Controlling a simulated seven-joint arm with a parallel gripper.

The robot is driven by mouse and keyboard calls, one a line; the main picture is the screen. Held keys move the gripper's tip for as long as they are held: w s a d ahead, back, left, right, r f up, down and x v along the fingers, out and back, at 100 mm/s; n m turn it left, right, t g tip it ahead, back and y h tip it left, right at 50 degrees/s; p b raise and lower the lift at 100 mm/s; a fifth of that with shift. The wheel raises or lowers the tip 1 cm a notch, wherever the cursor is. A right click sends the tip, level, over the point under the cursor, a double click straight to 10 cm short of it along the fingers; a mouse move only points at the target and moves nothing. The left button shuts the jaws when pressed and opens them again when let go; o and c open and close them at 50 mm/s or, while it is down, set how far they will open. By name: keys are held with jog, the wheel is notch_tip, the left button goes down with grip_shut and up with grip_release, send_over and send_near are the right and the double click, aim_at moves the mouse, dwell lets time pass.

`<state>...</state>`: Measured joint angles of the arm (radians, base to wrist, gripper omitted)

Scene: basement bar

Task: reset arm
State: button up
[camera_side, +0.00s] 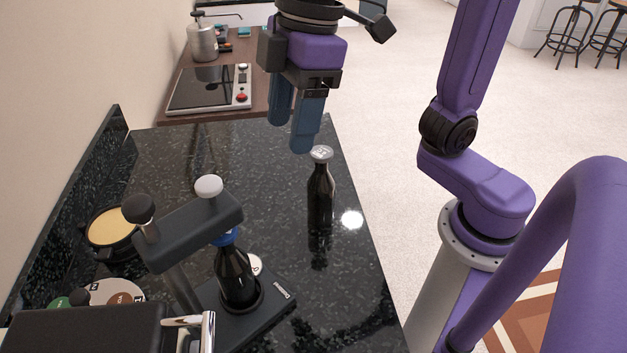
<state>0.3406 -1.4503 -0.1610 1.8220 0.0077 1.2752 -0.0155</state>
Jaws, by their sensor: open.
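My gripper (293,125) hangs over the black stone counter (180,150), with its two blue fingers pointing down and apart. It is open, with nothing between the fingers. A dark bottle with a silver cap (321,188) stands upright on the counter just below and to the right of the fingertips. The fingers look clear of the bottle, though the exact gap is hard to tell.
A bench device (190,231) with knobs holds a second dark bottle with a blue cap (236,272) at the front. A yellow-topped round container (108,228) is at the left. Beyond are a cooktop (207,89) and a metal pot (203,40). The counter's back middle is clear.

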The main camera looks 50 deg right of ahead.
jog(key=s+d+f+h, duration=0.1)
jog(key=s+d+f, duration=0.3)
jog(key=d+f, duration=0.3)
jog(key=s+d+f, duration=0.5)
jog(key=d+f, duration=0.3)
jog(key=d, duration=0.1)
jog(key=shift+d+g+h, duration=0.15)
jog(key=shift+g+h, duration=0.25)
